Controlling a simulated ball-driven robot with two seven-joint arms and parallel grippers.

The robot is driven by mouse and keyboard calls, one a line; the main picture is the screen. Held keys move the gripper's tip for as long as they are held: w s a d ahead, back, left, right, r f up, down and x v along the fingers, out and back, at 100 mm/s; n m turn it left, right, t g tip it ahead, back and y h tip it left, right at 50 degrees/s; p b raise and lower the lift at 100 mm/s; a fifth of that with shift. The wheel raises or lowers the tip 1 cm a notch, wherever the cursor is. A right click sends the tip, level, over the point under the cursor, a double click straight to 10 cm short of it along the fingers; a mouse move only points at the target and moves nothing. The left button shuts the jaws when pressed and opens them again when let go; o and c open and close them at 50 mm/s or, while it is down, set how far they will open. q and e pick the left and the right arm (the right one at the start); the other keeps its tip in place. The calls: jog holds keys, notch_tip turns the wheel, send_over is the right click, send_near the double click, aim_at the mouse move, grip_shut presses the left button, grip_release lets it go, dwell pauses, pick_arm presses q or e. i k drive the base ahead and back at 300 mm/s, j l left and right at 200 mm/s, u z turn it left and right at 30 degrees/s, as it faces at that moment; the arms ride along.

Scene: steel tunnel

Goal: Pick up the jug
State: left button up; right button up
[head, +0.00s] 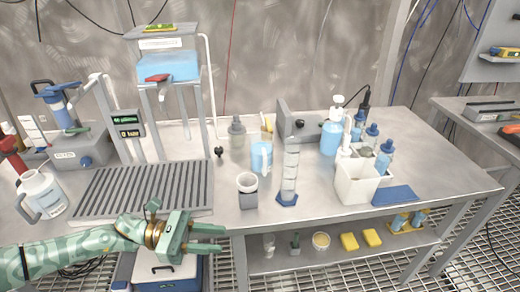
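A clear jug (261,157) with blue liquid and a pale handle stands upright near the middle of the steel table. A white jug-like container (43,193) with a grey handle and a label stands at the table's left end. My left gripper (222,239) is in front of the table's front edge, below the slatted rack. Its two fingers point right and are apart, with nothing between them. It is well clear of both vessels. My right gripper is not in view.
A small cup in a grey holder (248,198) and a measuring cylinder (290,175) stand in front of the clear jug. The slatted rack (145,190) lies to the left. A white caddy (357,186) with bottles is right. Bare tabletop shows around the cup.

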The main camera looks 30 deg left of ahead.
aim_at(261, 142)
jog(key=i+j, duration=0.7)
